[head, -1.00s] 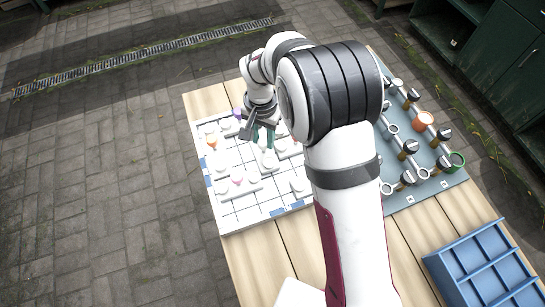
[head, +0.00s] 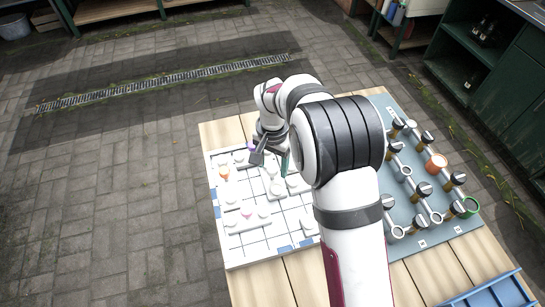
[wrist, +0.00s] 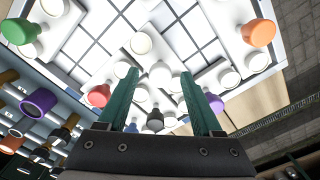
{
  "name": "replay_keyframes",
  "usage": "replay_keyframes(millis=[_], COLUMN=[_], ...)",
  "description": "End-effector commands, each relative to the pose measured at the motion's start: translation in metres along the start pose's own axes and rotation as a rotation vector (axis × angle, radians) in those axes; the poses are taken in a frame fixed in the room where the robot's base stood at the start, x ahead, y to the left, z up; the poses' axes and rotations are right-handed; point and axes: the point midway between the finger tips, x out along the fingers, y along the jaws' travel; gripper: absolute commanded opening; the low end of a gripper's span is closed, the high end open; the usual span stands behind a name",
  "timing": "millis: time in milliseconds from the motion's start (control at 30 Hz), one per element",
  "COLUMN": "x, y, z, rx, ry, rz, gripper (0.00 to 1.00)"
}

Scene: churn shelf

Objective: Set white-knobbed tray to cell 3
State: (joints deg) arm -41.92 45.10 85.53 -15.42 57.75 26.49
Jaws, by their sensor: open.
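The white grid board (head: 262,236) lies on the wooden table and holds several white trays with round pegs. One white tray (head: 277,190) with a pale knob sits just below my gripper (head: 271,160), near the middle of the board. In the wrist view my gripper (wrist: 158,82) is open, its two green fingers apart. Pale round tops (wrist: 160,73) and a black knob (wrist: 155,119) show between the fingers, with no clear contact. Which tray is the white-knobbed one, I cannot tell for sure. No cell number is readable, and my arm hides the board's right part.
Other trays carry an orange knob (head: 224,174), a purple knob (wrist: 215,102), a red knob (wrist: 99,95) and a green knob (wrist: 20,31). A grey-blue panel (head: 405,160) with rings and knobs stands to the right. A blue compartment box (head: 492,294) is at lower right.

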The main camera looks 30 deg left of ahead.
Motion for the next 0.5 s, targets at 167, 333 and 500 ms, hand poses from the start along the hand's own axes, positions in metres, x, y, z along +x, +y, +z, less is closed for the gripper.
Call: replay_keyframes(millis=[167, 333, 500], x=[-0.035, -0.092, -0.135], y=[-0.001, -0.001, 0.000], z=[-0.001, -0.001, -0.001], rx=[0.000, 0.001, 0.001], ry=[0.006, 0.006, 0.004], rz=[-0.005, -0.005, -0.003], gripper=[0.67, 0.67, 0.67])
